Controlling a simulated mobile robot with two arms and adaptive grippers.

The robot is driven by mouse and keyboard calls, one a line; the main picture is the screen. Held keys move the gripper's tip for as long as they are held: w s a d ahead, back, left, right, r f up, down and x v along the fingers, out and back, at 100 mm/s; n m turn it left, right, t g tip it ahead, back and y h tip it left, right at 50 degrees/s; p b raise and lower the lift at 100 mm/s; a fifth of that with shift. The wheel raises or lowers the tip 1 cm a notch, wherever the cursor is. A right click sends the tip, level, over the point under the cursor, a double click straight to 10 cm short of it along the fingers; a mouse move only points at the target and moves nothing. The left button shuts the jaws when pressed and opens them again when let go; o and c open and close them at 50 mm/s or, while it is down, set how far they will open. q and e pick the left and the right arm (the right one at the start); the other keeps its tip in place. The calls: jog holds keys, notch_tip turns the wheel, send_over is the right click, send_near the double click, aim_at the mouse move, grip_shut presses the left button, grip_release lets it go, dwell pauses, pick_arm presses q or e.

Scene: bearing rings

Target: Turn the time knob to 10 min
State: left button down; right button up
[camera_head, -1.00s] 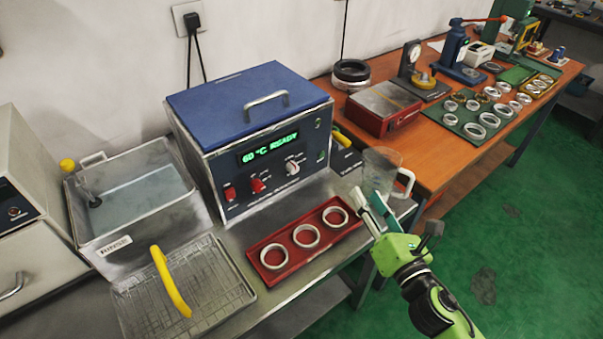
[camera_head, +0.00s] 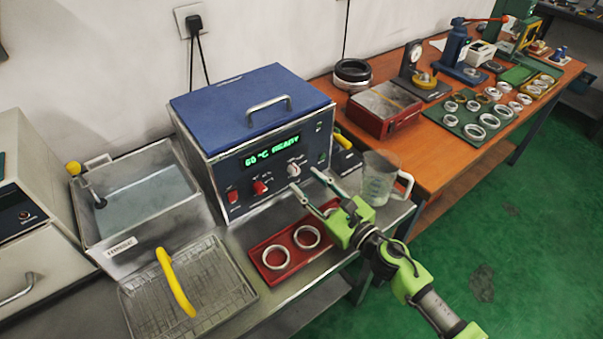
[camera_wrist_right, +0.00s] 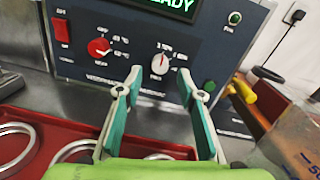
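The bath unit (camera_head: 255,140) with a blue lid stands on the steel bench; its green display reads 60 °C READY. The white time knob (camera_head: 293,170) is on the right of its front panel; in the right wrist view the white time knob (camera_wrist_right: 160,63) lies between and beyond my fingertips. A red knob (camera_head: 260,187) is left of it. My right gripper (camera_head: 307,182) is open and empty, in front of the panel, apart from the knob. In the right wrist view its fingers (camera_wrist_right: 160,82) are spread on either side of the knob. My left gripper is not in view.
A red tray (camera_head: 262,258) with metal rings lies below my right gripper. A clear jug (camera_head: 377,180) stands just right of it. A rinse tank (camera_head: 140,215) and a wire basket with a yellow handle (camera_head: 176,284) are at left.

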aim_at(297, 173)
jog(key=shift+x, duration=1.55)
jog(key=shift+c, duration=0.2)
grip_shut()
